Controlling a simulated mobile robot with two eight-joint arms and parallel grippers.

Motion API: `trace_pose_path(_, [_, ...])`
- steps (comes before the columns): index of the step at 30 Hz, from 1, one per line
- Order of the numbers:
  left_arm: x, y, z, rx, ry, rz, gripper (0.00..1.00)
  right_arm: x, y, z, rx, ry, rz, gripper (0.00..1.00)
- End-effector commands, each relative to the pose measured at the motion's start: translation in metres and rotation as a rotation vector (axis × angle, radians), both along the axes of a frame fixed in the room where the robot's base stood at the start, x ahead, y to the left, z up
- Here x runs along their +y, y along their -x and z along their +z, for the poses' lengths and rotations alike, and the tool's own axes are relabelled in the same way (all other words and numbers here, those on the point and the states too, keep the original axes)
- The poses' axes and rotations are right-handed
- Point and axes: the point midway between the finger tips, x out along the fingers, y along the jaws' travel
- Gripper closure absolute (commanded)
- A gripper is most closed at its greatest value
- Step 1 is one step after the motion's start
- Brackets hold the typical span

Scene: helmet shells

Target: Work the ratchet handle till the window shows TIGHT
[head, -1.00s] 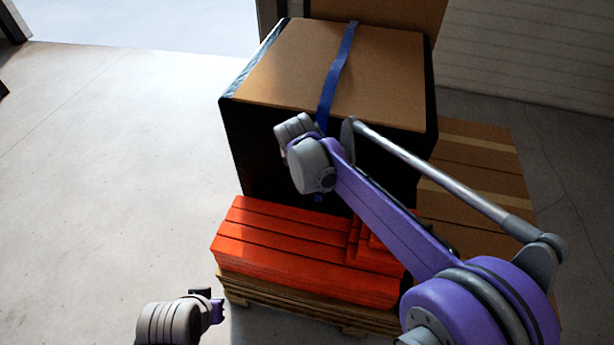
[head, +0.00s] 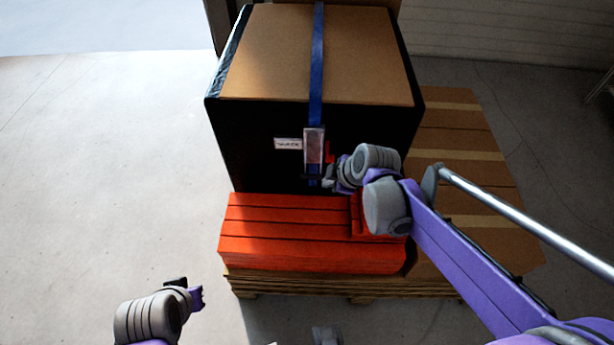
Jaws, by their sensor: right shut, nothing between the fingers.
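The ratchet (head: 314,146) is a grey metal piece on the blue strap (head: 316,60), on the black front face of the wrapped box (head: 258,150). A red part shows at its right edge; I cannot tell if it belongs to the handle. A small white window (head: 288,143) beside the ratchet on the left bears dark letters that look like SLACK, though they are small. My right gripper (head: 322,179) is shut and empty at the ratchet's lower end; whether it touches is unclear. My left gripper (head: 189,289) is low at the left, away from the box; its jaw gap is unclear.
Orange-red stacked pieces (head: 280,240) lie in front of the box on a wooden pallet (head: 300,284). Brown cardboard (head: 462,150) lies to the right of the box. The concrete floor (head: 90,190) at left is clear.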

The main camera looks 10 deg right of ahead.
Motion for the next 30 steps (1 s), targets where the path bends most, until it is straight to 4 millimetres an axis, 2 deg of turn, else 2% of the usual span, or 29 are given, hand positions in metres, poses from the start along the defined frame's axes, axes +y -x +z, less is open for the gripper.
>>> trace_pose_path(5, [0.000,0.001,-0.003,0.001,0.000,0.000,1.00,0.003,-0.007,-0.014,-0.002,-0.002,0.001,1.00])
trace_pose_path(18, [0.000,0.002,-0.017,0.006,0.000,0.000,1.00,0.022,-0.049,-0.090,-0.002,-0.001,0.000,1.00])
trace_pose_path(24, [0.000,0.002,-0.015,0.005,0.000,0.000,1.00,0.013,-0.074,-0.095,-0.001,-0.001,-0.001,1.00])
trace_pose_path(30, [0.000,0.002,-0.015,0.005,0.000,0.000,1.00,0.010,-0.083,-0.098,-0.001,-0.002,0.000,1.00])
